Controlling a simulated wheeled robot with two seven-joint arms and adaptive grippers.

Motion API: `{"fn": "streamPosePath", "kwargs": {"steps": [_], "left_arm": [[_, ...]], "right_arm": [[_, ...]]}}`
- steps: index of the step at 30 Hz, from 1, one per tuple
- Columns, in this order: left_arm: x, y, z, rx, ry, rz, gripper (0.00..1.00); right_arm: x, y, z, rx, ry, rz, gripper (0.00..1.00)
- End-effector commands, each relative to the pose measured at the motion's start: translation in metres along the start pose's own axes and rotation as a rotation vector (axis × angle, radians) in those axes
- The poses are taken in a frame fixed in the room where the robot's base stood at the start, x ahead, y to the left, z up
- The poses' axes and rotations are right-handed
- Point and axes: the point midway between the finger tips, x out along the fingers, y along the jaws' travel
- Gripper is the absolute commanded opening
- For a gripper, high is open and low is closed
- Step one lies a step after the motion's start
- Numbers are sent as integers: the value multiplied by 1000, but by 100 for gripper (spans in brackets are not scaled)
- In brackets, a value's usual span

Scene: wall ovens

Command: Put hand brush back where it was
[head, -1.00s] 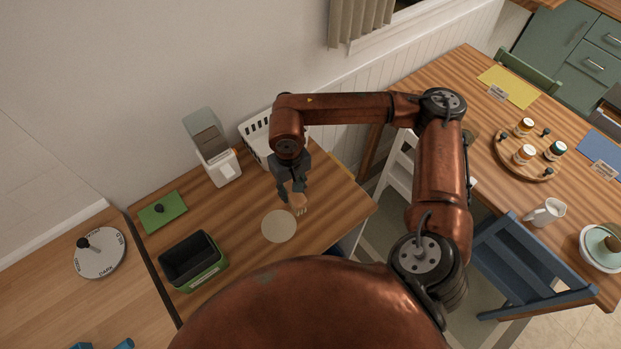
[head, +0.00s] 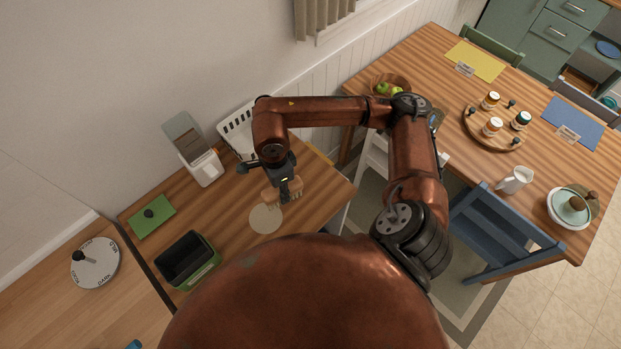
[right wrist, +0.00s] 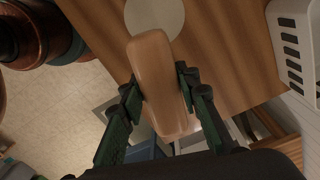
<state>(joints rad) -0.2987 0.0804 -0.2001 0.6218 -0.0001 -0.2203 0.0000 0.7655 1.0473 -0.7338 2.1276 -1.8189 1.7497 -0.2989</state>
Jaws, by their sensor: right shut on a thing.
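The hand brush (head: 270,196) has a plain wooden back and pale bristles. My right gripper (head: 284,190) is shut on it and holds it over the small wooden table, beside and just behind a round cream disc (head: 260,220). In the right wrist view the brush's wooden back (right wrist: 156,75) lies between the two dark fingers, with the disc (right wrist: 155,14) beyond its far end. I cannot tell the exact gap between brush and table. My left gripper is not in view.
On the small table are a white slotted basket (head: 236,128), a white dispenser (head: 206,168), a green board (head: 152,217) and a black-and-green bin (head: 187,258). A round dial board (head: 95,262) lies at left. A dining table (head: 430,80) stands right. The table's right front is bare.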

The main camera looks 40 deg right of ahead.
Motion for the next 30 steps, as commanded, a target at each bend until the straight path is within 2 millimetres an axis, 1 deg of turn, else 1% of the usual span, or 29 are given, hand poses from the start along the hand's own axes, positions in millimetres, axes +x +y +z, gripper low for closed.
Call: {"fn": "streamPosePath", "kwargs": {"steps": [1,17,30], "left_arm": [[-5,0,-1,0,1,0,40],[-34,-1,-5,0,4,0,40],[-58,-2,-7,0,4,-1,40]], "right_arm": [[-4,3,-1,88,-3,1,7],[-19,25,-14,1147,-9,2,7],[-33,42,-32,2057,-9,1,7]]}}
